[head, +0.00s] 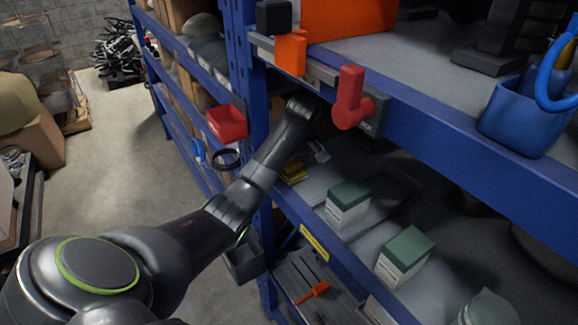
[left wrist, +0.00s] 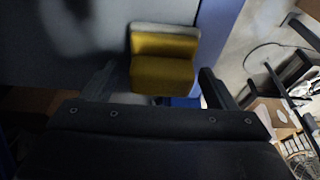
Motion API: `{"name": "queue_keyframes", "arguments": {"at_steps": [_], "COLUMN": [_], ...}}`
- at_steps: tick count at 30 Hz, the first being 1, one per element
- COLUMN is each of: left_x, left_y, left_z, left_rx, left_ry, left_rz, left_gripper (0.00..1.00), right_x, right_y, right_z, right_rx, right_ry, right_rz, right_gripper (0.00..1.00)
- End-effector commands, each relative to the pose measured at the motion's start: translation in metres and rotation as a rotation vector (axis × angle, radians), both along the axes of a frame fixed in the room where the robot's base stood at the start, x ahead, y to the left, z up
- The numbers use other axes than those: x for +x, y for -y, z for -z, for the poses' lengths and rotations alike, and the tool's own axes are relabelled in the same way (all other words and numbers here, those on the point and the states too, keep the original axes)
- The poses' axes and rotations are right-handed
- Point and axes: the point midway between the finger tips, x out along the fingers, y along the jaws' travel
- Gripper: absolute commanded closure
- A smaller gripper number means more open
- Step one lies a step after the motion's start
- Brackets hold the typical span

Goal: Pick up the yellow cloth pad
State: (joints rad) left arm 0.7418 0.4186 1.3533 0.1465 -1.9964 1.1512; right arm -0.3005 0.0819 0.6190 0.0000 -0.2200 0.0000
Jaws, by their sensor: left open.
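The yellow cloth pad (left wrist: 163,72) shows in the left wrist view, folded, with a pale strip along its far edge. It lies on a grey surface near a blue edge. My left gripper (left wrist: 156,78) is open, with one dark finger on each side of the pad in the picture. I cannot tell whether the fingers touch it. In the head view a small yellow patch of the pad (head: 294,171) shows on the lower shelf, below my left wrist. The left gripper there is mostly hidden behind the wrist and shelf edge. My right gripper is not in view.
The blue shelf rack (head: 455,130) has an upper beam close to my left arm. A red clamp-like part (head: 350,98) hangs on it. Green-topped boxes (head: 347,203) stand on the lower shelf. A red bin (head: 227,123) and a black ring (head: 226,159) hang nearby.

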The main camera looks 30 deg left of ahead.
Motion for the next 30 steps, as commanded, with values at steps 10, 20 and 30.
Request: {"name": "queue_keyframes", "arguments": {"at_steps": [10, 20, 30], "left_x": [0.0, 0.0, 0.005], "left_y": [0.001, 0.0, -0.003], "left_z": [-0.001, 0.001, -0.008], "left_rx": [-0.001, -0.001, 0.0], "left_ry": [0.002, -0.001, -0.002], "left_rz": [0.001, 0.0, 0.003], "left_gripper": [0.45, 0.69, 0.69], "right_x": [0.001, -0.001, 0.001], "right_y": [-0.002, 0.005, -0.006], "right_z": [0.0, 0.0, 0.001], "right_rx": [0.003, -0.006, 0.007], "right_ry": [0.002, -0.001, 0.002], "right_rz": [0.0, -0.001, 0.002], "right_gripper": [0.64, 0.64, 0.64]}}
